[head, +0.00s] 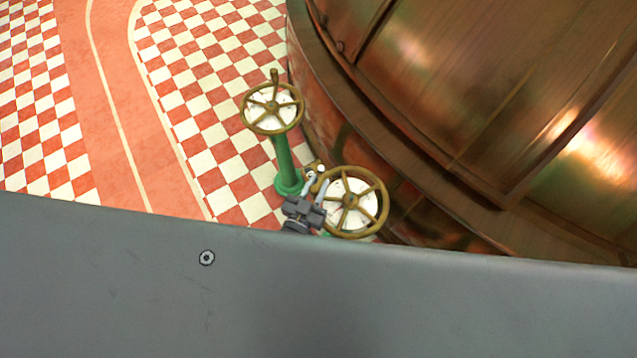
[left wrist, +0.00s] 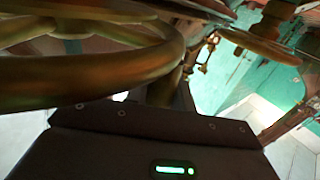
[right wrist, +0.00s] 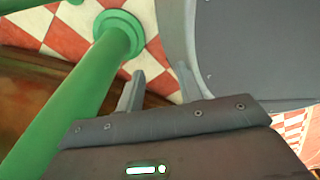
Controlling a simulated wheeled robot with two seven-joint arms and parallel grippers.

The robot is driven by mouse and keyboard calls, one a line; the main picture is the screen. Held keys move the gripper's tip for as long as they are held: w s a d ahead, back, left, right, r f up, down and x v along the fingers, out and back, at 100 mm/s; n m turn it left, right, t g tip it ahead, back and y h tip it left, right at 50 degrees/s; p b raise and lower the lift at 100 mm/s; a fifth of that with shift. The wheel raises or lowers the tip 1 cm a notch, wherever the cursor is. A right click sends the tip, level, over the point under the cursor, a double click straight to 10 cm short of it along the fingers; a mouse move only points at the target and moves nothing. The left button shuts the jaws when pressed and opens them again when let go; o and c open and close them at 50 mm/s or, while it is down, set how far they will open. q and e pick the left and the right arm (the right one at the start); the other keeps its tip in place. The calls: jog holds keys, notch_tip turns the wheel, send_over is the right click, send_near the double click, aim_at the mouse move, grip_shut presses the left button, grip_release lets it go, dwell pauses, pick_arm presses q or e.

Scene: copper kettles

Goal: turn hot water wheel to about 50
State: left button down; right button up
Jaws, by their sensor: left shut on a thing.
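Two brass handwheels with white dial faces stand beside the copper kettle. The far wheel (head: 273,107) sits on a green post, its handle pointing up. The near wheel (head: 354,201) is at the lower right. My left gripper (head: 315,177) is at the upper left of the near wheel's rim, shut on what looks like its handle, mostly hidden by the fingers. A brass rim (left wrist: 100,68) crosses close in the left wrist view. My right gripper (right wrist: 158,90) is open and empty, beside a green post. I cannot read the dials or tell which wheel is hot water.
The large copper kettle (head: 450,90) fills the right side, close to both wheels. A grey surface (head: 400,300) covers the bottom of the head view. Red and white checkered floor (head: 210,60) lies open at the left.

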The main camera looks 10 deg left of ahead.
pick_arm(q)
jog(key=shift+w+a, duration=0.1)
jog(key=shift+a, duration=0.45)
pick_arm(e)
jog(key=shift+d, duration=0.2)
pick_arm(q)
jog(key=c, duration=1.4)
grip_release()
jog(key=shift+o, duration=1)
jog(key=shift+a, duration=0.1)
pick_arm(e)
jog(key=shift+d+r, duration=0.1)
jog(key=shift+d, duration=0.4)
pick_arm(q)
jog(key=shift+d, duration=0.25)
jog(key=b+v, duration=0.1)
jog(key=v, duration=1)
pick_arm(e)
jog(key=shift+w+d+f, duration=0.25)
jog(key=shift+d+f, duration=0.25)
jog(key=shift+f, duration=0.1)
